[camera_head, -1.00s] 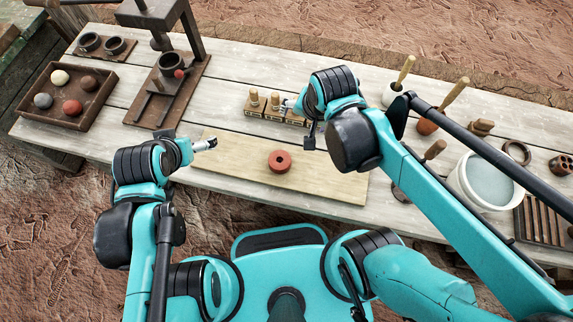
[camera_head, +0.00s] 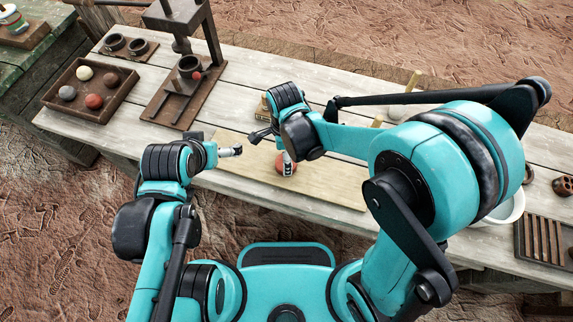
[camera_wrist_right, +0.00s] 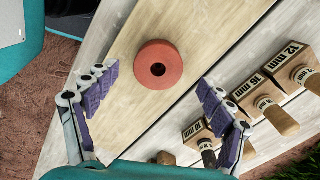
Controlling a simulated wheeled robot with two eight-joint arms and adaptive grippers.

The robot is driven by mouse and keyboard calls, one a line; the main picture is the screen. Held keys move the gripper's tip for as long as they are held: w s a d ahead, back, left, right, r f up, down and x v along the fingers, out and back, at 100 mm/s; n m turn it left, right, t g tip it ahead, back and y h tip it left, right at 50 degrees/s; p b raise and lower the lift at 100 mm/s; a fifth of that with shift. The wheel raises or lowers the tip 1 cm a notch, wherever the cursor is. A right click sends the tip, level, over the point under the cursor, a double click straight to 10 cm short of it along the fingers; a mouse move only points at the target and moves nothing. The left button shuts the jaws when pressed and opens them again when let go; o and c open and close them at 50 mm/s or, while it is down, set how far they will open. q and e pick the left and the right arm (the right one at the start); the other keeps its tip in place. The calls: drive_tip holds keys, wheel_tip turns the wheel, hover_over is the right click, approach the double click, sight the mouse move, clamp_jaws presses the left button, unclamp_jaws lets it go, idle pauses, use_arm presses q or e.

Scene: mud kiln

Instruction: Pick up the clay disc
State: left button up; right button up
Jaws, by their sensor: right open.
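The clay disc (camera_head: 279,165) is a flat red-brown ring lying on a pale wooden board (camera_head: 325,192). It shows whole in the right wrist view (camera_wrist_right: 141,66), with a dark hole in its middle. My right gripper (camera_head: 288,167) is over the disc in the head view and partly hides it. In the right wrist view my right gripper (camera_wrist_right: 157,78) has its purple-padded fingers wide apart, with the disc between and beyond them, touching neither. My left gripper (camera_head: 231,151) is above the board's left part, away from the disc. Its finger gap is too small to make out.
Wooden stamps marked in mm (camera_wrist_right: 255,98) stand beside the board; my right arm mostly hides them in the head view. A tray (camera_head: 102,112) with several balls and a press (camera_head: 172,108) are at left. A white bucket (camera_head: 512,208) and slotted rack (camera_head: 541,240) are at right.

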wheel_tip(320, 180, down, 4)
drive_tip(key=shift+d+f+b, duration=0.15)
drive_tip(key=shift+b, duration=0.75)
drive_tip(key=shift+s, duration=0.1)
drive_tip(key=shift+c, duration=0.6)
drive_tip(key=c, duration=1.3)
drive_tip(key=shift+o, duration=0.2)
